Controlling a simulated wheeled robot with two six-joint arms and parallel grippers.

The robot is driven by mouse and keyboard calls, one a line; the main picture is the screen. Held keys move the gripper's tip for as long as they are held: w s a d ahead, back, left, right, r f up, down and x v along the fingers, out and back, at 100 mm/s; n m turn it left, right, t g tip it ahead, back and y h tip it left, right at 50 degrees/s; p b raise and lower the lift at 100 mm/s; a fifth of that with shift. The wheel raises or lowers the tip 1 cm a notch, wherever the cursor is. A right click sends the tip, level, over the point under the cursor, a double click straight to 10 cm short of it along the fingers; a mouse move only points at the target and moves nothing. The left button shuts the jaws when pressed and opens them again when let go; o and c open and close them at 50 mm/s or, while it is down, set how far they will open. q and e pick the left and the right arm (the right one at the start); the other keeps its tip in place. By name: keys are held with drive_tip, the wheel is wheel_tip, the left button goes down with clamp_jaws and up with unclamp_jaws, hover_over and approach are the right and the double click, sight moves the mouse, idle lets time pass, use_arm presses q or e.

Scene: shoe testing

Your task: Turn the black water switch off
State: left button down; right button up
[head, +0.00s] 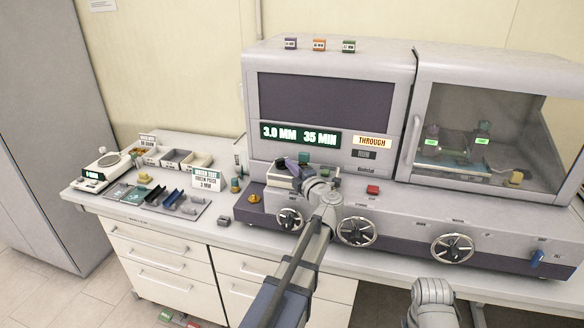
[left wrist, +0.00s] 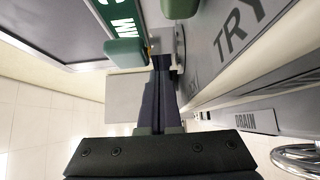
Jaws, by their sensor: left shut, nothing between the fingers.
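The grey test machine (head: 390,205) fills the right of the head view. My left gripper (head: 300,165) is at its front left, over the small tray area below the display. In the left wrist view its dark fingers (left wrist: 161,75) are shut with nothing between them, pointing at the machine. A small dark part shows at the fingertips, but I cannot tell whether it is the black water switch or whether they touch it. My left arm and hand hide part of this area. A light grey part of my right arm shows at the bottom right; its gripper is not seen.
Handwheels (head: 357,231) line the machine's front, with a blue tap (head: 537,258) at the right end. A red button (head: 373,189) sits on the ledge. A green display (head: 300,134) is above. Trays (head: 165,195) and a scale (head: 105,170) stand on the left bench.

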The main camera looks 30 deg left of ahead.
use_arm(q)
drive_tip(key=shift+w+a+r, duration=0.1)
drive_tip(key=shift+w+a, duration=0.2)
drive_tip(key=shift+w, duration=0.55)
idle(0.4)
